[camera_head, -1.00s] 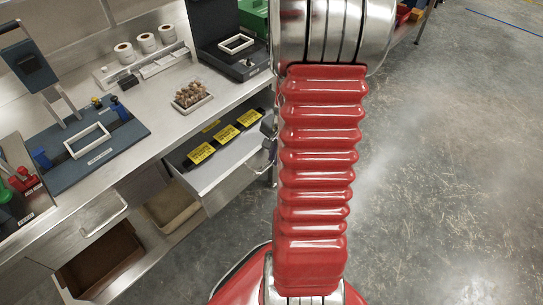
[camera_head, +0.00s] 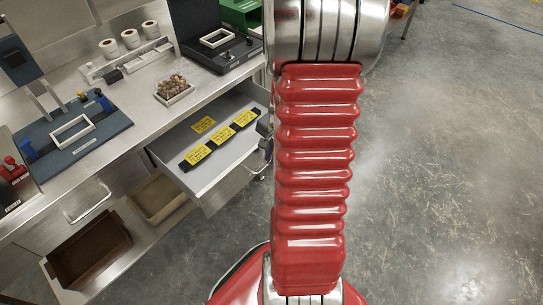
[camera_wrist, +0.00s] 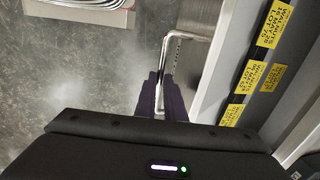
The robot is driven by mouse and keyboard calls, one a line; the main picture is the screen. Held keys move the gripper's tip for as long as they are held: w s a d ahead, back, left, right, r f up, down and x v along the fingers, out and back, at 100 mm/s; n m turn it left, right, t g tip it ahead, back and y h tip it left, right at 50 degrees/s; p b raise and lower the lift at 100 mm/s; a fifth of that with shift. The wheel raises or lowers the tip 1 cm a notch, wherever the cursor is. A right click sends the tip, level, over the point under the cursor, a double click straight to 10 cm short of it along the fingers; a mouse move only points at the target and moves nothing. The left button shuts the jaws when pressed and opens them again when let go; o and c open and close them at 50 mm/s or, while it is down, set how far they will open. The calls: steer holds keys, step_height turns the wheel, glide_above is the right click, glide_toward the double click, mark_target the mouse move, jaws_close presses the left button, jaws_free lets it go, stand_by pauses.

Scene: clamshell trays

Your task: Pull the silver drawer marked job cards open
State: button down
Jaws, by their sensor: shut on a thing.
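A silver drawer (camera_head: 230,178) under the bench is drawn out, with several yellow cards (camera_head: 222,139) on dark holders inside. No job cards marking is readable on its front. In the wrist view the drawer front (camera_wrist: 216,70) is right of my gripper (camera_wrist: 163,92), and yellow labels reading walnuts show inside. My gripper's dark fingers are closed on the drawer's metal bar handle (camera_wrist: 181,36). In the head view my arm hides most of the gripper and part of the handle.
Another drawer handle (camera_head: 88,204) is at the left. Brown bins (camera_head: 90,250) sit on the shelf below. The benchtop holds a tray of nuts (camera_head: 175,90), white rolls (camera_head: 130,38) and a blue fixture (camera_head: 75,135).

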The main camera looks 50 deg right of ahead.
steer(key=shift+d, duration=0.1)
steer(key=c, duration=2.1)
jaws_free()
steer(key=shift+r, duration=0.15)
steer(key=r, duration=0.4)
steer(key=s+r, duration=0.1)
steer(key=r, duration=0.3)
steer(key=s+r, duration=0.1)
steer(key=r, duration=0.4)
steer(key=shift+s+r, duration=0.1)
steer(key=shift+s, duration=0.15)
